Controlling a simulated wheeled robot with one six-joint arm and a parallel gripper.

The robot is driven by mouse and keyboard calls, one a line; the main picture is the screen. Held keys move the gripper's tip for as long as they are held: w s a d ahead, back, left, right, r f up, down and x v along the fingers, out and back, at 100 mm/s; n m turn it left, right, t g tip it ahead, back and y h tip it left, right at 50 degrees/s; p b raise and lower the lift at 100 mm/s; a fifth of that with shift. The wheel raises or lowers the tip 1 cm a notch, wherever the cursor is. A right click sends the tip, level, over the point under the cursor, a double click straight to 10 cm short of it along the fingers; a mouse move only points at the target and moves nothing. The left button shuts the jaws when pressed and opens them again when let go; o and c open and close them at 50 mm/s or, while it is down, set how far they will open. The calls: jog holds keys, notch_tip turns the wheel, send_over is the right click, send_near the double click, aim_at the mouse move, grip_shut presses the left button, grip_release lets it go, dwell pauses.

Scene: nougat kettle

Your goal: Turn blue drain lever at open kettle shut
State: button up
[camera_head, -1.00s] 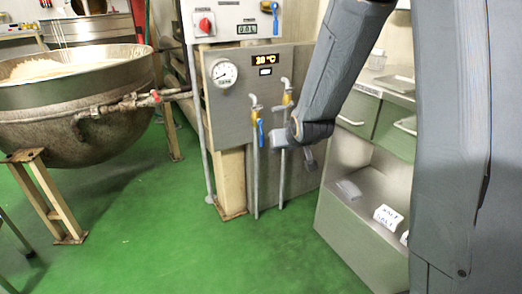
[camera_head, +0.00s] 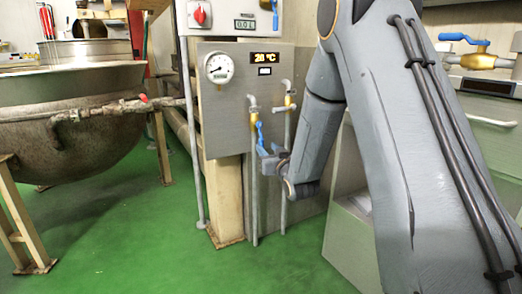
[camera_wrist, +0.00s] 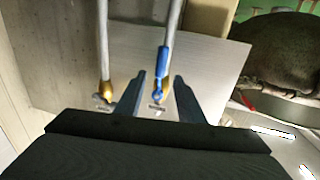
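A blue lever (camera_head: 260,135) hangs down from a brass valve on the left of two thin vertical pipes, in front of the grey panel. In the wrist view the blue lever (camera_wrist: 163,62) runs lengthwise along its pipe. My gripper (camera_head: 266,152) is at the lower end of this lever in the head view. In the wrist view my gripper (camera_wrist: 160,80) is open, with one finger on each side of the lever and gaps visible. I cannot tell whether a finger touches it. The open kettle (camera_head: 95,125) stands at the left.
The panel (camera_head: 228,120) carries a round gauge (camera_head: 219,67) and a temperature display (camera_head: 267,57). A second pipe with a brass valve (camera_head: 290,101) stands close to the right. Another blue-handled valve (camera_head: 464,39) is at the far right. Green floor (camera_head: 150,235) is free in front.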

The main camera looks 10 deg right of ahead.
aim_at(262, 143)
jog(key=w+b, duration=0.1)
jog(key=w, duration=0.1)
jog(key=w+b, duration=0.1)
jog(key=w, duration=0.2)
jog(key=w+a+b, duration=0.1)
jog(key=w, duration=0.1)
jog(key=shift+w, duration=0.25)
jog(key=shift+c, duration=0.3)
grip_shut()
